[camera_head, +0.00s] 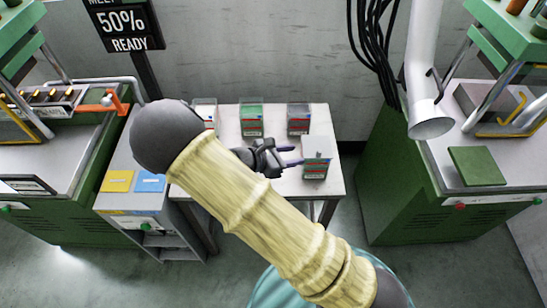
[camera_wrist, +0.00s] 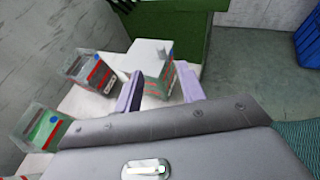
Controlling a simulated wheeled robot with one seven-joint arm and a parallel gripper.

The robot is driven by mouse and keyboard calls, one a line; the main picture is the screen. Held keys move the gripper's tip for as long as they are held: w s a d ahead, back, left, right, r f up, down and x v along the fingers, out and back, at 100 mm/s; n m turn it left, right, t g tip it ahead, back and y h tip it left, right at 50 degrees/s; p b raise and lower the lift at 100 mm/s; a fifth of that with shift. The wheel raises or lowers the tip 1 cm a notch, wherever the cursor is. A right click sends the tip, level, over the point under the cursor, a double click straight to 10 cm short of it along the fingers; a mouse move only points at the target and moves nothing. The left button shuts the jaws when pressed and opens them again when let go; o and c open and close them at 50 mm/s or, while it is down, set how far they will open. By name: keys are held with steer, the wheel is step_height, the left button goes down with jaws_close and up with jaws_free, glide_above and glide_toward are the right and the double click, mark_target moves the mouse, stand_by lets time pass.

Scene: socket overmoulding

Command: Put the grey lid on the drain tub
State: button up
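A transparent tub with red and green label marks stands at the table's front right, with a flat grey lid (camera_head: 318,147) over its top. The lid also shows in the wrist view (camera_wrist: 148,52), above the tub's labelled side (camera_wrist: 158,75). I cannot tell if the lid is fully seated, or which tub is the drain tub. My gripper (camera_head: 297,156) is left of this tub, its purple fingers apart and pointing at it. In the wrist view my gripper (camera_wrist: 160,88) is open, with the tub showing between its fingers. No held object shows.
Other tubs stand along the back of the white table (camera_head: 275,178): a green-topped one (camera_head: 251,120), one at back right (camera_head: 298,119), and one at back left (camera_head: 205,112). Green machines flank the table. A grey stand (camera_head: 130,200) with yellow and blue cards adjoins its left.

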steer(key=v, duration=0.6)
stand_by(0.3)
steer(key=s+d+r+m+g+y, duration=0.1)
steer(key=s+d+r+m+y, duration=0.3)
steer(key=m, duration=0.7)
steer(key=s+d+r+m+g+y, duration=0.2)
steer(key=s+d+r+m+y, duration=0.3)
steer(key=d+m+y, duration=0.3)
steer(key=s+d+m, duration=0.1)
steer(key=d+m, duration=0.1)
steer(key=m, duration=0.2)
steer(key=shift+d+r+p, duration=0.15)
steer(key=shift+d+p, duration=0.1)
steer(key=shift+p, duration=0.15)
